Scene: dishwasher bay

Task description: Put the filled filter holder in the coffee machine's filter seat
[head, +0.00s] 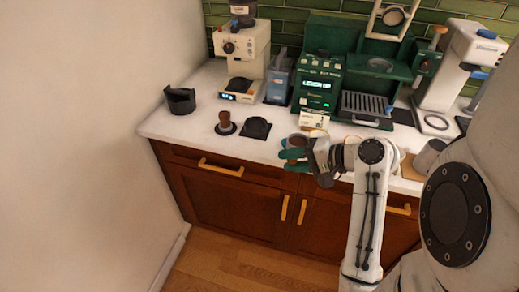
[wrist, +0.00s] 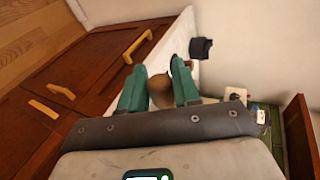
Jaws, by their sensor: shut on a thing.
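My gripper (head: 286,157) has green fingers and is in front of the counter's front edge, left of and below the green coffee machine (head: 322,75). In the wrist view my gripper (wrist: 158,68) is shut on a brown, rounded piece (wrist: 160,92), which appears to be part of the filter holder. In the head view a small round brown-grey top (head: 299,138) shows just behind the fingers; the rest is hidden by my gripper. The coffee in it cannot be made out. The machine's filter seat is not clear; its drip tray (head: 366,105) is right of the green panel.
A black open container (head: 180,99), a wooden-handled tamper (head: 225,124) and a black dome-shaped piece (head: 257,128) stand on the counter's left. A cream grinder (head: 242,55) stands behind them. A white card (head: 315,119) stands before the machine. The wall is at the left.

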